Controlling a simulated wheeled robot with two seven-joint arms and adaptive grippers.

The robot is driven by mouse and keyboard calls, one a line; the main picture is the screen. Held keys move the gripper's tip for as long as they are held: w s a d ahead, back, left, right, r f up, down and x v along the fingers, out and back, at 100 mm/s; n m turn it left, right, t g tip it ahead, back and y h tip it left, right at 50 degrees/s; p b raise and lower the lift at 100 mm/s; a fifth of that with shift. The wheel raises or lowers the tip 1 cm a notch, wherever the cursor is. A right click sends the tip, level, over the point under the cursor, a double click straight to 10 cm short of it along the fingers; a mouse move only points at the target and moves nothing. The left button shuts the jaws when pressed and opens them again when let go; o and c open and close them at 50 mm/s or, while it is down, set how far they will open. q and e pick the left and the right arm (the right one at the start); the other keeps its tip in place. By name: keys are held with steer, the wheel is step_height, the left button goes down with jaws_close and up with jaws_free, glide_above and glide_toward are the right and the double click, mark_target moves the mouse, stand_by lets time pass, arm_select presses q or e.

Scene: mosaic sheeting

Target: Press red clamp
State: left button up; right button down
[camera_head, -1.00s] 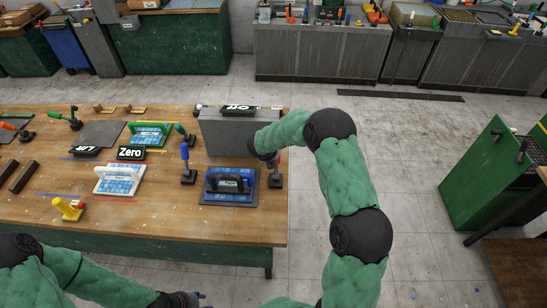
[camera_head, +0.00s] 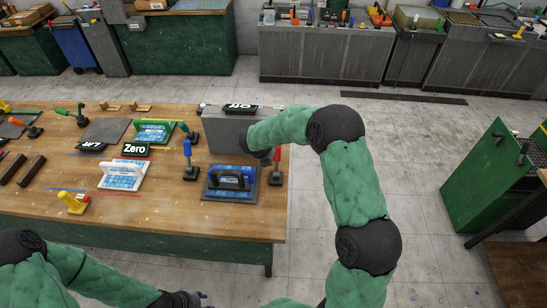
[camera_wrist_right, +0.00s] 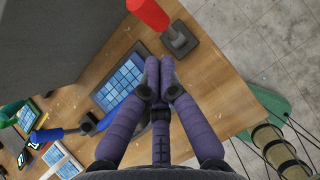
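The red clamp stands at the right edge of the wooden table, its red handle (camera_head: 277,156) upright on a dark base (camera_head: 276,178). In the right wrist view the red handle (camera_wrist_right: 148,12) and dark base (camera_wrist_right: 180,40) are at the top, beyond the fingertips. My right gripper (camera_wrist_right: 160,66) has its fingertips together, with nothing seen between them. It appears apart from the clamp. In the head view its dark wrist is just left of the handle, and the fingers are hard to make out. My left gripper (camera_head: 204,300) is at the bottom edge, partly cut off.
A blue tiled sheet with a dark-handled float (camera_head: 230,178) lies left of the clamp. A blue-handled clamp (camera_head: 188,153) stands further left. A grey block (camera_head: 222,128) stands behind. A white float (camera_head: 122,176) and yellow clamp (camera_head: 74,203) are left.

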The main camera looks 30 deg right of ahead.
arm_select(q)
steer(key=shift+w+f, duration=0.1)
steer(key=shift+w, duration=0.3)
arm_select(e)
steer(key=r, duration=0.1)
steer(key=a+r, duration=0.1)
steer(key=r, duration=0.1)
steer(key=a+r, duration=0.1)
steer(key=r, duration=0.1)
steer(key=shift+s, duration=0.2)
arm_select(q)
steer(key=shift+s, duration=0.1)
arm_select(e)
steer(key=shift+s, duration=0.1)
